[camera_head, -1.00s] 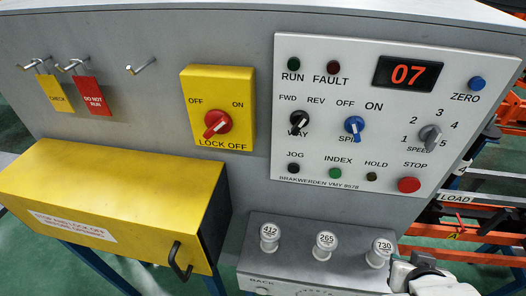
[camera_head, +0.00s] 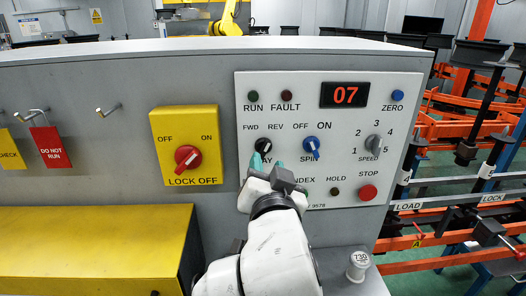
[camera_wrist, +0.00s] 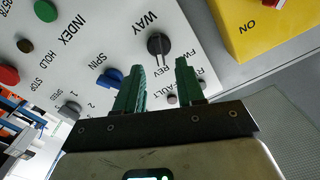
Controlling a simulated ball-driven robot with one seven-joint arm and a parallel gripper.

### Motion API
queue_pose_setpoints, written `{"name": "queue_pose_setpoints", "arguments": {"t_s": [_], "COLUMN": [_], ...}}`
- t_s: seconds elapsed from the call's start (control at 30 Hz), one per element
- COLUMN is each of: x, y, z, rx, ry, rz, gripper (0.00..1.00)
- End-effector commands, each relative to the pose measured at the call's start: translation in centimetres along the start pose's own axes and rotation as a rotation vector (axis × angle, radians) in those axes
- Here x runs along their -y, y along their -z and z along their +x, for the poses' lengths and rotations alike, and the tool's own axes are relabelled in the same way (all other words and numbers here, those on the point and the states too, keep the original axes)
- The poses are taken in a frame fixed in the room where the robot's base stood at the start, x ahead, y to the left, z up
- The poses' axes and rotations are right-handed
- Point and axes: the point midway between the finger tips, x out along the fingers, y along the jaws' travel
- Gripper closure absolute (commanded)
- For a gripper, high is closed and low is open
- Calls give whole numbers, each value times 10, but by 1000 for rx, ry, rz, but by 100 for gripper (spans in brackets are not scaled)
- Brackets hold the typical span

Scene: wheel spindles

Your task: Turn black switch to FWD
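The black WAY switch (camera_head: 263,145) is a round knob on the white control panel (camera_head: 300,84), with FWD at its upper left and REV at its upper right. In the wrist view the black switch (camera_wrist: 158,44) has its pointer toward REV. My gripper (camera_head: 267,164) is just below and in front of the switch, partly covering the WAY label. In the wrist view my gripper (camera_wrist: 161,63) is open, its two green fingers apart. The switch lies just beyond the fingertips, between their lines. I see no contact.
The blue SPIN switch (camera_head: 311,145) is close to the right, also seen beside a finger in the wrist view (camera_wrist: 109,78). A yellow lock-off box with a red knob (camera_head: 188,157) is to the left. The red STOP button (camera_head: 368,192) is at lower right.

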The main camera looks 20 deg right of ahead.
Motion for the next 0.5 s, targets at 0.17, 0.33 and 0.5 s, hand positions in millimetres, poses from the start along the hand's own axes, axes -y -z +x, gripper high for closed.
{"name": "queue_pose_setpoints", "arguments": {"t_s": [0.17, 0.33, 0.5], "x": [0, 0, 0], "y": [2, 1, 0], "z": [30, 46, 52], "rx": [1, 0, 1], "ry": [-2, 0, 0], "rz": [1, 0, -1], "gripper": [62, 62, 62]}}
